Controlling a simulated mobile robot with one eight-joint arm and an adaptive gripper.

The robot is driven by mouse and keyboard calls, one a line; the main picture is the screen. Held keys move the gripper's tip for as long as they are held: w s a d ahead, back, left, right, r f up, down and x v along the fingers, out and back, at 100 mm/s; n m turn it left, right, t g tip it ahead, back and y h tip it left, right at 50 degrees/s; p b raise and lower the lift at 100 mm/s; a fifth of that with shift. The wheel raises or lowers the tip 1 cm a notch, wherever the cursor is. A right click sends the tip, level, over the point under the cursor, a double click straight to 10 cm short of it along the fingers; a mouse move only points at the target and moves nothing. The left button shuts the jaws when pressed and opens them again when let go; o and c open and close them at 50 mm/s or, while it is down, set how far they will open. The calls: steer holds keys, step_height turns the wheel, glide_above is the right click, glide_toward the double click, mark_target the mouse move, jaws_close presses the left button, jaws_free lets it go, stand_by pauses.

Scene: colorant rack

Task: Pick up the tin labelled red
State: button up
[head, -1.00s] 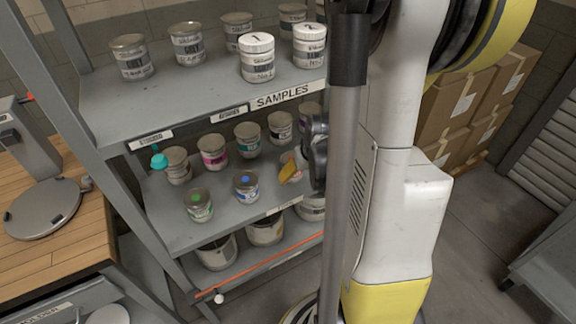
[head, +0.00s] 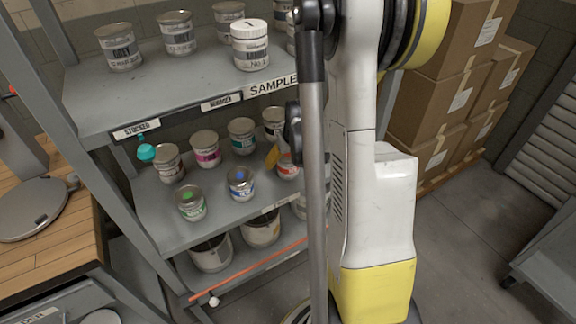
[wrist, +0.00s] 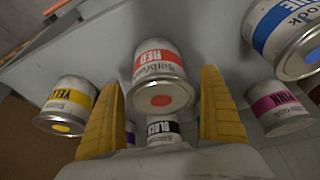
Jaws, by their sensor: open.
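The tin labelled RED (wrist: 158,72) has an orange-red band and a red dot on its lid. In the wrist view it lies between the two yellow fingers of my gripper (wrist: 162,80), which are open with a gap at each side. In the head view the red tin (head: 287,166) stands on the middle shelf, right of the blue-dotted tin. One yellow fingertip of my gripper (head: 273,157) shows at its upper left. My arm hides the other finger. Whether any finger touches the tin cannot be told.
In the wrist view, a yellow tin (wrist: 68,105), a blue tin (wrist: 285,38), a pink tin (wrist: 278,108) and a black tin (wrist: 162,131) surround the red one. The SAMPLES shelf (head: 170,85) lies above. Cardboard boxes (head: 445,100) stand at right.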

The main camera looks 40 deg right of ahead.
mark_target(289, 155)
steer(key=shift+c, duration=0.2)
steer(key=c, duration=1.4)
steer(key=shift+c, duration=0.2)
steer(key=shift+r, duration=0.1)
steer(key=shift+r+p, duration=0.4)
steer(key=shift+r, duration=0.1)
steer(key=p+v, duration=0.2)
steer(key=v, duration=0.1)
steer(key=shift+w+d, duration=0.15)
steer(key=s+a, duration=0.3)
steer(key=s, duration=0.5)
steer(key=s+a+p, duration=0.1)
steer(key=s+a, duration=0.3)
steer(key=s, duration=0.4)
steer(key=shift+f, duration=0.2)
